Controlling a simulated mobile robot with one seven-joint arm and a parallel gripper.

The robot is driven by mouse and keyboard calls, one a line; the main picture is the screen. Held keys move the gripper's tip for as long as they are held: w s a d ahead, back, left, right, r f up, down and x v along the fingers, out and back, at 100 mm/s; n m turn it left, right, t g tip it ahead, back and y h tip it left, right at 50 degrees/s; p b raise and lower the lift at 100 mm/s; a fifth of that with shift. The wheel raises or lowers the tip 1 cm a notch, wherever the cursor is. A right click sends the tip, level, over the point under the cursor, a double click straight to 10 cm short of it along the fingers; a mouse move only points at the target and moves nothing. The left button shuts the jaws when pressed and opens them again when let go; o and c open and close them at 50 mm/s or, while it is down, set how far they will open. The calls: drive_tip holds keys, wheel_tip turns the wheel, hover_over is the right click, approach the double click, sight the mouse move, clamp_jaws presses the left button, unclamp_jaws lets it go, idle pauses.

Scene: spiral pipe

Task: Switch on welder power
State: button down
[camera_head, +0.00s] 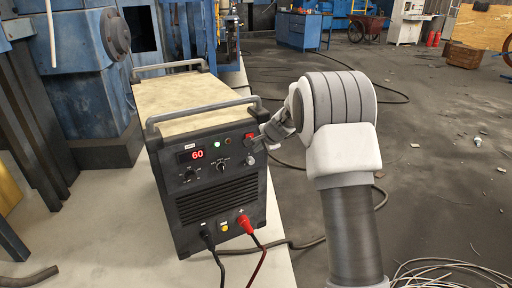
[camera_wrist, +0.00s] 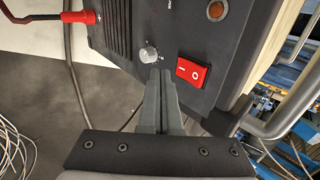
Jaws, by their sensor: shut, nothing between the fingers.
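The welder (camera_head: 215,203) is a dark box with a tan top and grey handles, standing upright on a pale surface. Its display (camera_head: 197,154) shows a red 60, and a green light (camera_head: 204,142) glows beside it. The red rocker switch (camera_wrist: 192,72), marked I and O, is on the front panel; it also shows in the head view (camera_head: 249,136). Which side is pressed in, I cannot tell. My gripper (camera_wrist: 161,73) is shut and empty, its tips at the panel between the switch and a grey knob (camera_wrist: 149,54). Whether they touch the panel is unclear.
A red plug (camera_head: 244,222) and a black plug (camera_head: 207,240) with cables come from the welder's lower front. A handle bar (camera_wrist: 290,105) stands out near the switch. Loose wires (camera_head: 450,270) lie on the floor at the right. The floor beyond is mostly open.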

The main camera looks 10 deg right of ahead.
drive_tip(key=s+a+r+n, duration=0.1)
drive_tip(key=s+r+n, duration=0.3)
drive_tip(key=s, duration=0.5)
drive_tip(key=s+a+r+n+g+p, duration=0.1)
drive_tip(key=s+r, duration=0.5)
drive_tip(key=s, duration=0.3)
drive_tip(key=s+a+r+n, duration=0.1)
drive_tip(key=s+r+n, duration=0.2)
drive_tip(key=s+r, duration=0.45)
drive_tip(key=s+d+f+n+g+h, duration=0.1)
drive_tip(key=s+d+f+n, duration=0.15)
drive_tip(key=s, duration=0.85)
drive_tip(key=s+d+f+n+g+h, duration=0.15)
drive_tip(key=s+n, duration=0.25)
drive_tip(key=s, duration=0.7)
wheel_tip(320, 180, up, 23)
drive_tip(key=a+p, duration=0.1)
drive_tip(key=p, duration=2.1)
drive_tip(key=shift+w+r+t, duration=0.15)
drive_tip(key=shift+t, duration=0.3)
drive_tip(key=shift+a, duration=0.2)
